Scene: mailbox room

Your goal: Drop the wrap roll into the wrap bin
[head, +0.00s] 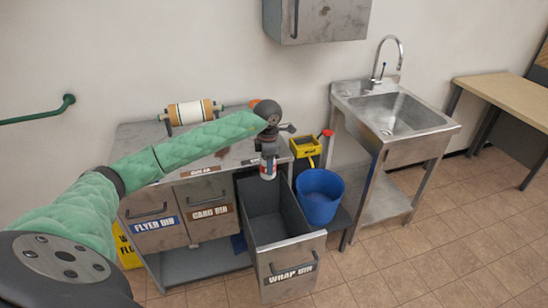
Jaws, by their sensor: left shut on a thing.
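The wrap bin (290,268) is a grey metal drawer labelled WRAP BIN, pulled out from the bench with its top open. My left arm reaches in from the left, and my left gripper (268,153) points down over the back part of the open bin. It is shut on a small white and red cylinder, which I take to be the wrap roll (268,169). The roll hangs upright above the bin opening, its upper part hidden by the jaws. My right gripper is out of view.
The closed flyer bin (158,232) and card bin (212,222) are left of the wrap bin. A blue bucket (319,198) stands close on its right, by a steel sink (392,112). A large cream roll (190,112) sits on the bench. A cabinet (320,20) hangs above.

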